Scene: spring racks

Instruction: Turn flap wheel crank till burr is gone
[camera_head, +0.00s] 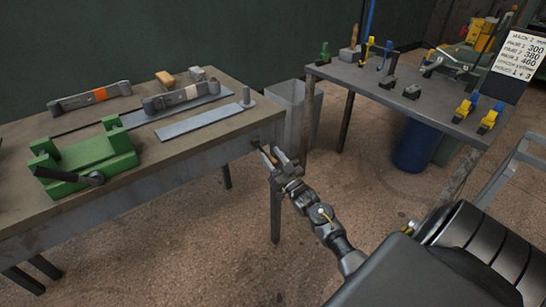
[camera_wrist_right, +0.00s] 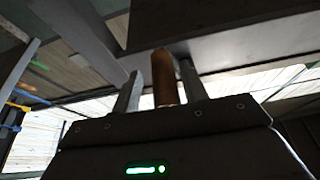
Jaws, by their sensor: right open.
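My right gripper (camera_head: 273,156) is at the right end of the left workbench, by its front edge. In the right wrist view a brown cylindrical handle (camera_wrist_right: 164,80) stands between its two open fingers (camera_wrist_right: 160,72), with a narrow gap visible at its left side. It appears to be the crank's grip; in the head view it is small and partly hidden by the fingers. The flap wheel and any burr cannot be made out. My left gripper is not in view.
A green vise-like fixture (camera_head: 90,157) with a dark lever stands on the left bench (camera_head: 40,205). A grey bin (camera_head: 297,110) stands behind its right end. A second table (camera_head: 345,75) holds yellow, blue and green clamps.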

